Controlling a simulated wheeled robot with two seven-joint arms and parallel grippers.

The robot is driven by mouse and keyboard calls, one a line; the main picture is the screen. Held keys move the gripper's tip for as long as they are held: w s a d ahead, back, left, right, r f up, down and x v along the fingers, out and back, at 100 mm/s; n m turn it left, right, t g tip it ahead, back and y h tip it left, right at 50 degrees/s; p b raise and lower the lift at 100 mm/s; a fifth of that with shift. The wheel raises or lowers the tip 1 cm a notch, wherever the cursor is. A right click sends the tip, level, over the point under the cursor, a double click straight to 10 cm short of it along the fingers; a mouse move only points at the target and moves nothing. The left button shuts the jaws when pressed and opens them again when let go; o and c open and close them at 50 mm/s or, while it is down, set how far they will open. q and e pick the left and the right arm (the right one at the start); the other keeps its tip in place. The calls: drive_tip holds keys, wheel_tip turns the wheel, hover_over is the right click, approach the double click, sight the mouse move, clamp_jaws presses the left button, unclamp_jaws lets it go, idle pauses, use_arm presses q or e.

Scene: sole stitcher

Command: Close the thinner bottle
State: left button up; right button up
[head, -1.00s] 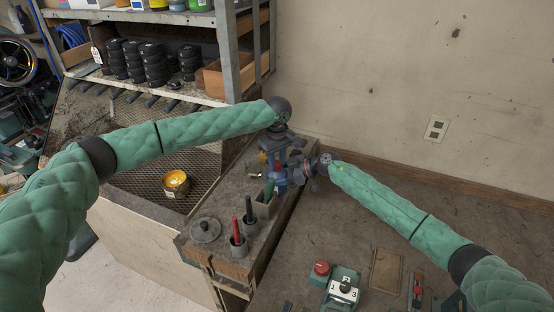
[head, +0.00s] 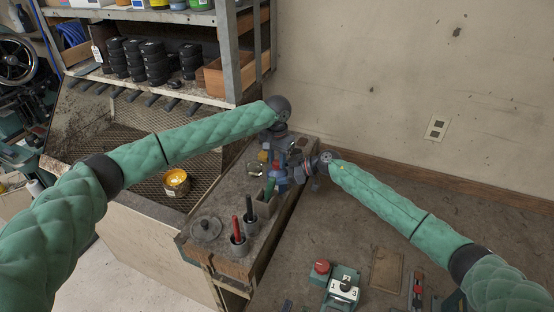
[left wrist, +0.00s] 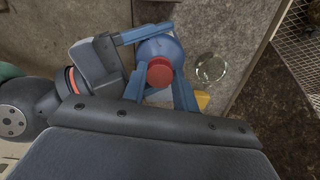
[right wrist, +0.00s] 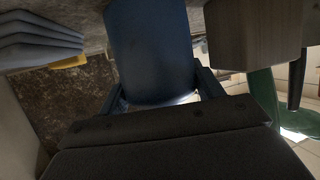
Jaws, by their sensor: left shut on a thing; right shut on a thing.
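A blue bottle (left wrist: 152,48) stands upright on the bench, seen from above in the left wrist view and filling the middle of the right wrist view (right wrist: 153,50). A red cap (left wrist: 160,72) is in line over its top; whether it is seated or just above I cannot tell. My left gripper (head: 277,160) comes from above, shut on the red cap, its blue fingers on either side. My right gripper (head: 290,176) comes from the right, shut on the bottle's body. The grippers hide much of the bottle in the head view.
A clear glass jar (left wrist: 211,67) and a yellow item (left wrist: 203,99) are close to the bottle. In front stand cups with a red-handled tool (head: 235,229) and a black-handled tool (head: 249,208), and a round lid (head: 206,228). Shelving (head: 240,50) rises behind my left arm.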

use_arm(q)
drive_tip(key=m, duration=0.4)
drive_tip(key=shift+w+a, duration=0.1)
drive_tip(key=shift+a, duration=0.05)
drive_tip(key=m, duration=0.5)
drive_tip(key=shift+w+m, duration=0.1)
drive_tip(key=shift+m, duration=0.2)
drive_tip(key=m, duration=0.9)
drive_tip(key=shift+w+m, duration=0.1)
drive_tip(key=shift+m, duration=0.2)
drive_tip(key=m, duration=0.5)
drive_tip(key=shift+w+m, duration=0.1)
drive_tip(key=shift+m, duration=0.2)
drive_tip(key=m, duration=1.3)
drive_tip(key=shift+d, duration=0.25)
